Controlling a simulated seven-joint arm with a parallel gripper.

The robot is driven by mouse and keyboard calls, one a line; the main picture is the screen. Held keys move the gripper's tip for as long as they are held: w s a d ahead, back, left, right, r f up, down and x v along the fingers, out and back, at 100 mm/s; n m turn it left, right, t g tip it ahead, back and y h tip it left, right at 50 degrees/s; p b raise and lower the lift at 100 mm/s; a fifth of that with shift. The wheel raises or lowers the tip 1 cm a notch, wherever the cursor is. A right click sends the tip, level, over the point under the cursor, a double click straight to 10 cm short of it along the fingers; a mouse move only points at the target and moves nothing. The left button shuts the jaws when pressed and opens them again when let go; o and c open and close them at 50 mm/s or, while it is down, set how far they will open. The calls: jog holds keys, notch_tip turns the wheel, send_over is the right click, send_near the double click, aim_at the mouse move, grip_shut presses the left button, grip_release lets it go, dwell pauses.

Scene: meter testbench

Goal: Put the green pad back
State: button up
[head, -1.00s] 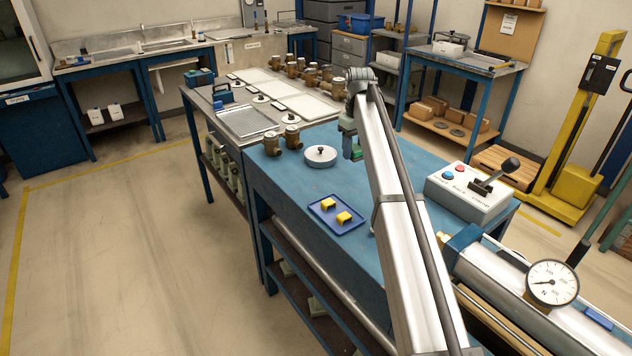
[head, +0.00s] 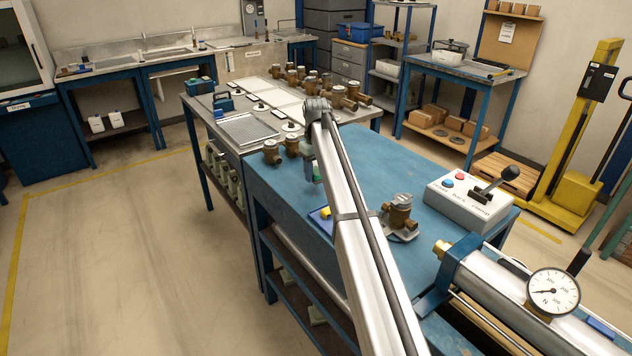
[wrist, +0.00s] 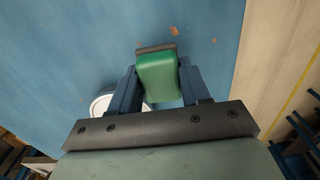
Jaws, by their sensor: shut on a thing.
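My gripper (head: 311,172) hangs over the blue bench, left of the middle of the head view. In the wrist view its two blue fingers (wrist: 159,88) are shut on the green pad (wrist: 157,76), a green block with a dark end. My arm hides the rest of the tray. I cannot tell the gap between the pad and the bench.
A brass meter on a grey base (head: 400,213) stands on the bench right of my arm. A control box with a lever (head: 472,198) is farther right. Brass fittings (head: 282,150) stand at the bench's back left. A pale round thing (wrist: 100,103) is partly hidden behind the left finger.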

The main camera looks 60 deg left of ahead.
aim_at(316, 180)
jog(key=shift+f, duration=1.85)
jog(key=shift+f, duration=0.15)
jog(key=o, duration=1)
notch_tip(316, 180, up, 12)
jog(key=shift+r, duration=0.2)
